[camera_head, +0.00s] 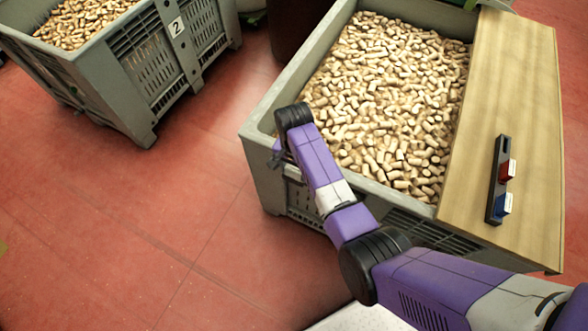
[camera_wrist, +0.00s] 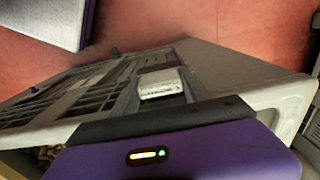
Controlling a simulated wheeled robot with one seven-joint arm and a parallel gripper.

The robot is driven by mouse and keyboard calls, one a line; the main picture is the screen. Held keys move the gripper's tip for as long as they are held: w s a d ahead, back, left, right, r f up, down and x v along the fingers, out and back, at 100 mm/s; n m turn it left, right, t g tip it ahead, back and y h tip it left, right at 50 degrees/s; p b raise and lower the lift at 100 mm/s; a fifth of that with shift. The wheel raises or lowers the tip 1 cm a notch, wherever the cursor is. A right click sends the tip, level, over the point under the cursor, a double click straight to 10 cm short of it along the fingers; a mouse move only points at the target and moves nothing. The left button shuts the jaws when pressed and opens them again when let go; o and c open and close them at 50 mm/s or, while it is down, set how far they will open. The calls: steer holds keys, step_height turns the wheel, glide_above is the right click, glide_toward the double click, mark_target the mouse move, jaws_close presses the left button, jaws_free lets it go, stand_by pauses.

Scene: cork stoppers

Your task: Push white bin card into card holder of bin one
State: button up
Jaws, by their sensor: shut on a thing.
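The near grey bin (camera_head: 262,112), full of corks, has no readable number in view; I take it as bin one. My gripper (camera_head: 279,157) is at the outer side of this bin, near its front left corner, below the rim. It is shut on the white bin card (camera_wrist: 160,84), which shows in the wrist view against the bin's slatted side.
A wooden board (camera_head: 545,130) lies across the bin's right side. A black rack (camera_head: 492,190) on it holds a red card (camera_head: 507,170) and a blue card (camera_head: 503,205). A second cork bin (camera_head: 105,85) labelled 2 stands at left. Red floor (camera_head: 120,220) is clear between.

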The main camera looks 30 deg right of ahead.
steer(key=shift+f, duration=0.2)
steer(key=o, duration=1.4)
steer(key=shift+r, duration=0.1)
steer(key=shift+r, duration=3.85)
